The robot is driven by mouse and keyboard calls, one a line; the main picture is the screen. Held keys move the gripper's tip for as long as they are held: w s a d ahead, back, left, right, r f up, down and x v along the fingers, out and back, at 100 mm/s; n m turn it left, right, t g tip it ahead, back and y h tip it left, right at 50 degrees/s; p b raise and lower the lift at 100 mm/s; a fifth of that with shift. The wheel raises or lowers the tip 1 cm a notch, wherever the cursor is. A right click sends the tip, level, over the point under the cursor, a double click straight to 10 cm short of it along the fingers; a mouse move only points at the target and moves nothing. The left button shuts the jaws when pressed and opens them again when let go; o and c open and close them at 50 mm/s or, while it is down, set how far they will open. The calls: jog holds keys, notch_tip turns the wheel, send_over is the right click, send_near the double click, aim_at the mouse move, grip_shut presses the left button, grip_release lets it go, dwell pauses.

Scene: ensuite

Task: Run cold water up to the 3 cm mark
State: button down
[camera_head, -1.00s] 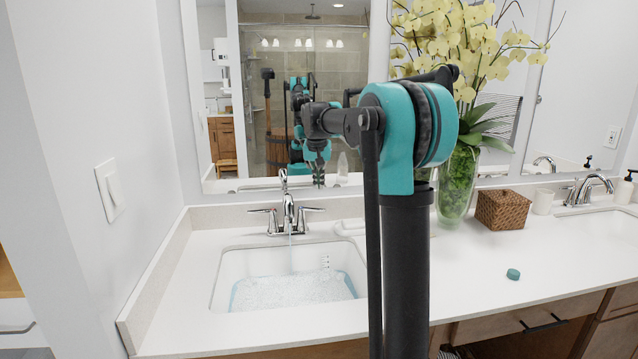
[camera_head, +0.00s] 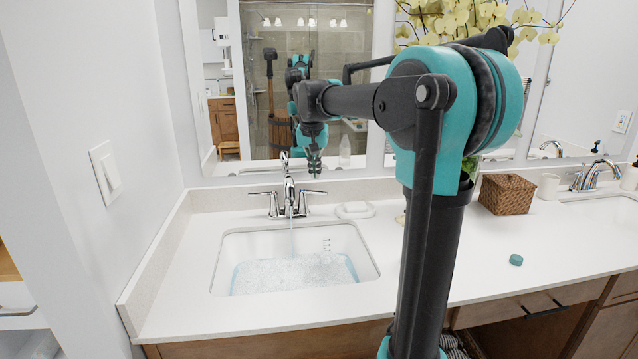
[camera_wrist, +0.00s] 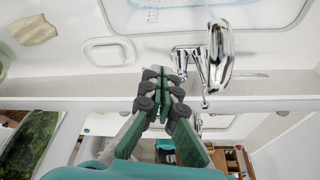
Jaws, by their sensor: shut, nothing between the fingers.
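The chrome faucet (camera_head: 289,198) stands behind the left sink (camera_head: 226,262), with a left lever (camera_head: 266,195) and a right lever (camera_head: 312,192). A thin stream (camera_head: 291,238) falls from its spout. Bubbly, bluish water (camera_head: 293,273) covers the basin floor. Small dark marks (camera_head: 327,245) show on the back wall above the water; their figures are unreadable. My gripper (camera_head: 314,171) points down above the right lever, shut and empty. In the wrist view my gripper (camera_wrist: 168,78) is beside the faucet (camera_wrist: 218,55), near one lever; whether it touches is unclear.
A white soap dish (camera_head: 355,210) lies right of the faucet. The mirror (camera_head: 345,60) rises close behind the faucet. A wall stands at the left.

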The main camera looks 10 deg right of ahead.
aim_at(321, 192)
jog(key=w+d+f, duration=0.2)
jog(key=w+f, duration=0.4)
jog(key=f, duration=0.4)
jog(key=shift+w, duration=0.35)
jog(key=shift+w+d, duration=0.1)
jog(key=shift+d, duration=0.05)
jog(key=shift+w+d+n+y, duration=0.35)
jog(key=shift+w+n+y, duration=0.1)
jog(key=shift+n, duration=0.55)
jog(key=shift+w+d+n, duration=0.25)
jog(key=shift+w+n, duration=0.05)
jog(key=shift+w, duration=0.2)
